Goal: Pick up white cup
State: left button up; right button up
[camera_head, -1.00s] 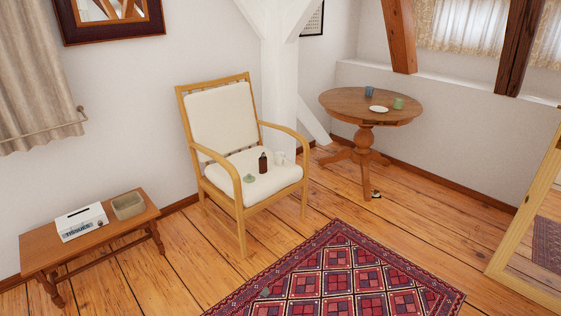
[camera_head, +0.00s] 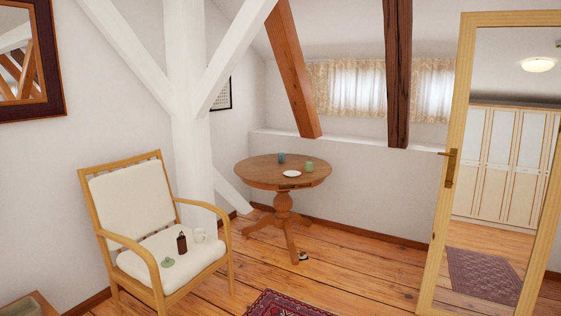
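A white cup (camera_head: 200,235) stands on the cream seat of the wooden armchair (camera_head: 133,241), at the right side of the seat. A dark brown bottle (camera_head: 182,242) stands just left of it, and a small green object (camera_head: 167,262) lies further left on the seat. Neither of my grippers shows in the head view.
A round wooden table (camera_head: 252,172) with a white plate (camera_head: 291,173), a blue cup (camera_head: 281,158) and a green cup (camera_head: 309,167) stands right of the chair. White timber posts rise behind the chair. A framed mirror or doorway (camera_head: 447,190) is at right. Wooden floor is open in front.

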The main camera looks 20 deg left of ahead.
aim_at(201, 237)
jog(key=i+u, duration=0.25)
jog(key=i, duration=2.3)
jog(key=i+l+u, duration=0.1)
jog(key=i+u, duration=0.2)
jog(key=i, duration=0.2)
jog(key=i+l+u, duration=0.15)
jog(key=i+u, duration=0.2)
jog(key=i+l+u, duration=0.3)
jog(key=i, duration=0.25)
